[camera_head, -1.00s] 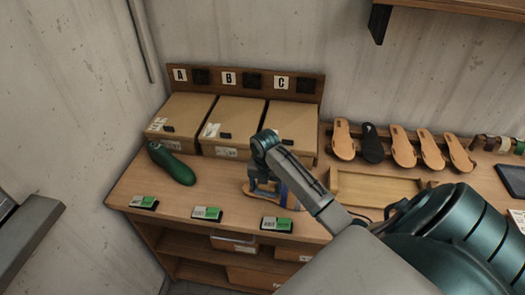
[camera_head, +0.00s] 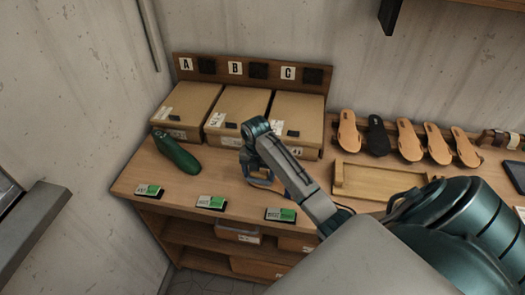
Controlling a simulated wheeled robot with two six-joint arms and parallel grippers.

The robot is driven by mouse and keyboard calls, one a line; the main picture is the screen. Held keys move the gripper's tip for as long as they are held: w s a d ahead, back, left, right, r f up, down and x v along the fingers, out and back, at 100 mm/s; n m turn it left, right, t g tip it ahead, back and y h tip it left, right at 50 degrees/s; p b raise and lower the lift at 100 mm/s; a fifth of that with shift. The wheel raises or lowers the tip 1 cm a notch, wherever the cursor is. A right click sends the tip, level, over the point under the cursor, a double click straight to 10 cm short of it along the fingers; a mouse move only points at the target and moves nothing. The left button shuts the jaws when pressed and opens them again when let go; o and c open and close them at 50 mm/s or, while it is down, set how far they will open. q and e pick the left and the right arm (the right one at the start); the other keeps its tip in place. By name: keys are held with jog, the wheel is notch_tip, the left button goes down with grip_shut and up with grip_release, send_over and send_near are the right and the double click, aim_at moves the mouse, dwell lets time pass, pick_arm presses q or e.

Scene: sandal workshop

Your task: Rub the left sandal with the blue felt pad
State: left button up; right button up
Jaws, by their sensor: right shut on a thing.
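My right gripper (camera_head: 262,178) points down over the middle of the bench, in front of boxes B and C. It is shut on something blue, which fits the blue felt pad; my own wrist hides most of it. I cannot make out a sandal under the gripper. A dark green, shoe-shaped piece (camera_head: 176,152) lies at the bench's left end, apart from the gripper. Several tan sandal soles (camera_head: 409,140) and one black sole (camera_head: 377,136) stand in a row at the back right; which is the left sandal I cannot tell. My left gripper is out of view.
Cardboard boxes (camera_head: 186,109) stand under a board (camera_head: 210,66) marked A, B and C. Green-and-white labelled cards (camera_head: 211,203) line the bench's (camera_head: 140,178) front edge. A shallow wooden tray (camera_head: 380,181) lies to the right. The bench between green piece and gripper is clear.

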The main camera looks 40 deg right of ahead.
jog(key=shift+w+a, duration=0.65)
jog(key=shift+w, duration=0.2)
jog(key=shift+w+a, duration=0.6)
jog(key=shift+w, duration=0.2)
jog(key=shift+s+d+f, duration=0.15)
jog(key=shift+s+d, duration=0.4)
jog(key=shift+s, duration=0.25)
jog(key=shift+s+d+f, duration=0.15)
jog(key=shift+s+d, duration=0.35)
jog(key=shift+s, duration=0.25)
jog(key=shift+s+d+r, duration=0.1)
jog(key=shift+s+d, duration=0.7)
jog(key=shift+s, duration=0.2)
jog(key=shift+s+d+r, duration=0.1)
jog(key=shift+s+d, duration=0.7)
jog(key=shift+s, duration=0.15)
jog(key=shift+w, duration=0.1)
